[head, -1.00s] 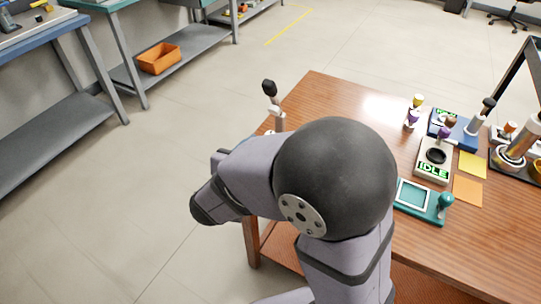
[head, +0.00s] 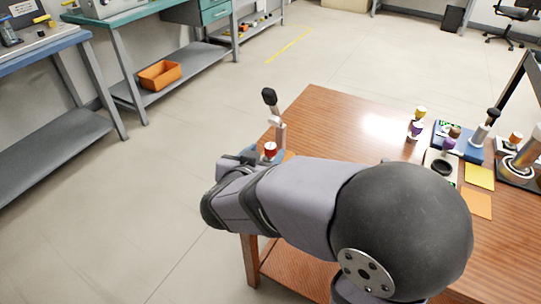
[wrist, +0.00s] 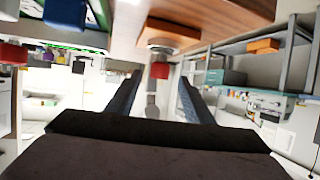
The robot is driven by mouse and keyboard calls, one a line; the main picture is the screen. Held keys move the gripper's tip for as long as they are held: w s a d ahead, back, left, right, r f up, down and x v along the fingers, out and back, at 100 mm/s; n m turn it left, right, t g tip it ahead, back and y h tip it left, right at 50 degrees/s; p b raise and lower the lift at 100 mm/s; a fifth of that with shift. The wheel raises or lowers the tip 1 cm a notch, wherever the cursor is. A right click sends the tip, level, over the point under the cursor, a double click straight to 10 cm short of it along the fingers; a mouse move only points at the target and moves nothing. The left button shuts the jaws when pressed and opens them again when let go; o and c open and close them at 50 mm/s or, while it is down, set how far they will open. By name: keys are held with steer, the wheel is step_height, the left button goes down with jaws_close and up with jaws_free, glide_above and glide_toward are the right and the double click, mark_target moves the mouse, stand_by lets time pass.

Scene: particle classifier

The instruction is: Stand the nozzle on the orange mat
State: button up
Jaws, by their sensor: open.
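The orange mat (head: 477,205) lies flat on the table at the right, in front of a yellow mat, with nothing seen standing on its visible part. I cannot tell for sure which piece is the nozzle. A red-topped piece (head: 270,149) stands at the table's left end, by a silver post with a black knob (head: 269,97). In the wrist view a red and grey piece (wrist: 160,71) shows beyond and between the fingers. My gripper (wrist: 159,82) is open with nothing held; in the head view my arm mostly hides it near the left end.
The yellow mat (head: 480,176) lies behind the orange one. A blue unit (head: 467,147), small capped pieces (head: 416,130) and a dark stand with a metal tube (head: 520,165) crowd the right side. The table's middle back (head: 340,120) is clear.

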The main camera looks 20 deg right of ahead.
mark_target(269, 148)
steer(key=shift+b+x, duration=0.85)
steer(key=shift+x, duration=1.65)
steer(key=shift+r, duration=0.2)
jaws_close()
